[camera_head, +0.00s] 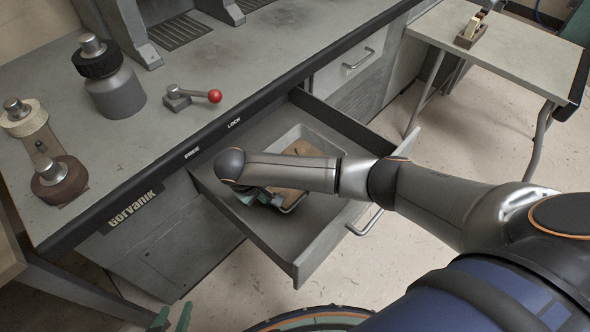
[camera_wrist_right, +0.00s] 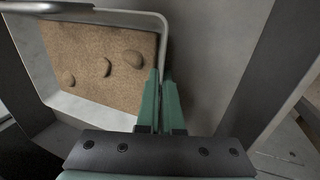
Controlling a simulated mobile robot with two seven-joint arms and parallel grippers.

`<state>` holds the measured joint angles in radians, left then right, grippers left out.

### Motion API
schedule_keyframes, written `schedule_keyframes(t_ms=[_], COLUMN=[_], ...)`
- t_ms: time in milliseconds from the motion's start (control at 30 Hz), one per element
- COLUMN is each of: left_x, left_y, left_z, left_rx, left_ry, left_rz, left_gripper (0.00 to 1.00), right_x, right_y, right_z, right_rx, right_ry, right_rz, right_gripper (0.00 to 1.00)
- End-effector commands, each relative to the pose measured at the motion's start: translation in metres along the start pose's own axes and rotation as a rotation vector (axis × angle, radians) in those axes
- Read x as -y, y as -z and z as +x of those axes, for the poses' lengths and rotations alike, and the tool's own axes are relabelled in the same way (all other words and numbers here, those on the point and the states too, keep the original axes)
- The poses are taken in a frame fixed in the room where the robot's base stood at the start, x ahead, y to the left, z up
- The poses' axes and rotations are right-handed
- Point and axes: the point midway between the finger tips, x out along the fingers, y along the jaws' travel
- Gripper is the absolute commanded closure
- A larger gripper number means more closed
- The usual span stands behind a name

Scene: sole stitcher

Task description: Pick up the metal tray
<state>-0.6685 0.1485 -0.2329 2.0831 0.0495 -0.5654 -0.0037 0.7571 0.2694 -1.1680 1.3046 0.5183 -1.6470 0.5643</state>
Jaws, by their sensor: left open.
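The metal tray (camera_head: 298,133) lies in the open drawer, partly hidden by my right arm in the head view. It has a pale rim and a brown, grainy bottom. Its rim (camera_wrist_right: 100,14) also shows in the right wrist view, with several brown lumps inside. My right gripper (camera_wrist_right: 160,78) has its green fingers close together around the tray's side rim, one inside and one outside. In the head view this gripper (camera_head: 268,196) is mostly under my arm. My left gripper (camera_head: 172,316) is open and empty at the bottom edge, away from the drawer.
The drawer (camera_head: 270,238) is pulled out from under a grey workbench (camera_head: 235,50). A side table (camera_head: 510,50) with a tape dispenser (camera_head: 471,31) is at the upper right.

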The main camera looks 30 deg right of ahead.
Motion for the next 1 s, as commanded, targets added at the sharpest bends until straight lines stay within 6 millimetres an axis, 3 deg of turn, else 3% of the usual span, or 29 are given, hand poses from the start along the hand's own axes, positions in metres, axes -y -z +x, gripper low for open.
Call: schedule_keyframes(t_ms=[767, 867, 1000], left_x=[0.001, 0.001, 0.001], left_y=[0.001, 0.003, 0.010], left_z=[0.000, -0.003, -0.009], left_rx=[0.000, 0.000, 0.001], left_ry=[0.003, 0.003, 0.003], left_rz=[-0.002, -0.002, 0.000], left_gripper=[0.50, 0.50, 0.50], right_x=[-0.001, -0.003, -0.012], right_y=[0.001, 0.001, 0.001], right_z=[-0.002, -0.009, -0.033], right_rx=[-0.002, -0.003, -0.003], right_ry=[-0.001, -0.001, -0.001], right_rz=[0.000, 0.000, 0.001], right_gripper=[1.00, 1.00, 1.00])
